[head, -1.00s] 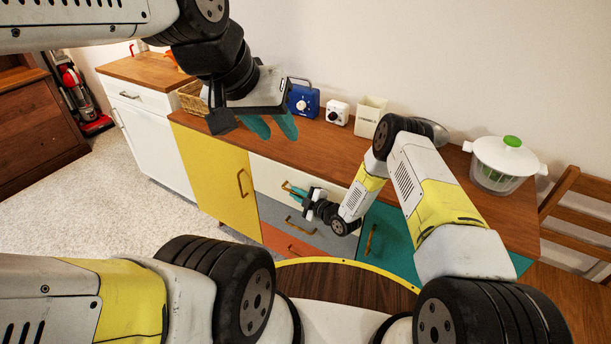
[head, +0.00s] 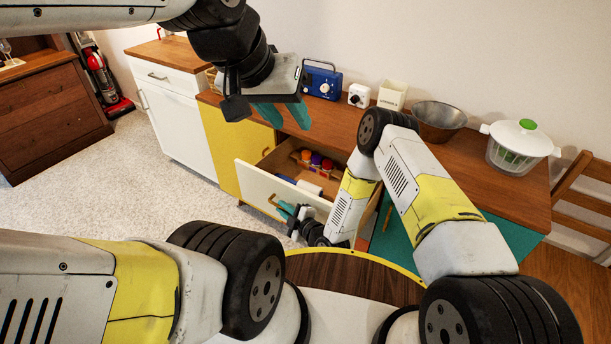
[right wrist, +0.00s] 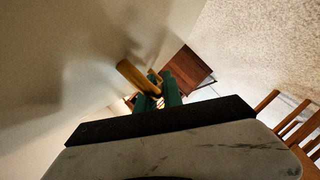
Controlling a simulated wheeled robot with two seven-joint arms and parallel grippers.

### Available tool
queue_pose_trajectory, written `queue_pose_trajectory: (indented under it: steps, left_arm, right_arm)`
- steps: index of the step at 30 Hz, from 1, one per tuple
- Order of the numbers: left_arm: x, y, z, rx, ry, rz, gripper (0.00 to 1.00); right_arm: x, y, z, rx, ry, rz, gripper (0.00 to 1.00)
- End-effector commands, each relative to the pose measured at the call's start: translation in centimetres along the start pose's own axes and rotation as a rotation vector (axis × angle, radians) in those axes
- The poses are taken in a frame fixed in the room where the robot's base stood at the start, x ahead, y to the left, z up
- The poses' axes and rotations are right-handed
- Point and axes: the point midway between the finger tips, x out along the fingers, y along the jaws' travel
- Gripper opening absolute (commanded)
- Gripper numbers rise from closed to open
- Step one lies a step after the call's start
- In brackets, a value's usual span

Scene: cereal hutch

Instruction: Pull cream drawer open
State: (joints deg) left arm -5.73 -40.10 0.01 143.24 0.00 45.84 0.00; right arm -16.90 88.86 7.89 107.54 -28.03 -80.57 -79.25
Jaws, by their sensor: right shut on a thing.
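The cream drawer (head: 262,186) stands pulled well out of the hutch in the head view, with jars and other items inside. My right gripper (head: 285,211) is at its front and shut on the drawer's brass handle (head: 272,200). In the right wrist view the teal fingers (right wrist: 158,92) close around the wooden-brass bar (right wrist: 137,80) of the handle. My left gripper (head: 283,115) hangs above the hutch top at the left, its teal fingers apart and empty.
The hutch top (head: 345,117) carries a blue radio (head: 321,82), a white timer (head: 358,95), a cream canister (head: 392,95), a metal bowl (head: 438,120) and a salad spinner (head: 520,147). A yellow door (head: 222,135) is left of the drawer. A chair (head: 580,200) stands at right.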

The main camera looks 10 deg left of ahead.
Motion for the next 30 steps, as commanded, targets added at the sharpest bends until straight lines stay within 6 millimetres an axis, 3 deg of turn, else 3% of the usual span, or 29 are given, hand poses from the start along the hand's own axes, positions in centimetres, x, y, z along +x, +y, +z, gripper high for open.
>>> queue_pose_trajectory:
  steps: [3, 10, 26, 27, 28, 30]
  left_arm:
    - [0.0, 0.0, 0.0, 0.0, 0.0, 0.0, 0.36]
    - [0.0, 0.0, 0.0, 0.0, 0.0, 0.0, 0.36]
    - [0.0, 0.0, 0.0, 0.0, 0.0, 0.0, 0.36]
    - [0.0, 0.0, 0.0, 0.0, 0.0, 0.0, 0.36]
    - [0.0, 0.0, 0.0, 0.0, 0.0, 0.0, 0.36]
    - [0.0, 0.0, 0.0, 0.0, 0.0, 0.0, 0.36]
  right_arm:
    - [-0.8, -1.5, -1.8, 0.002, 0.0, -0.004, 0.0]
    - [-1.6, -2.9, -3.8, 0.0, -0.001, -0.003, 0.0]
    - [-1.8, -3.4, -4.5, 0.0, -0.001, 0.0, 0.0]
    - [-1.8, -3.4, -4.5, 0.0, -0.001, 0.0, 0.15]
    - [-1.8, -3.4, -4.5, 0.0, -0.001, 0.0, 0.2]
    - [-1.8, -3.4, -4.5, 0.0, -0.001, 0.0, 0.2]
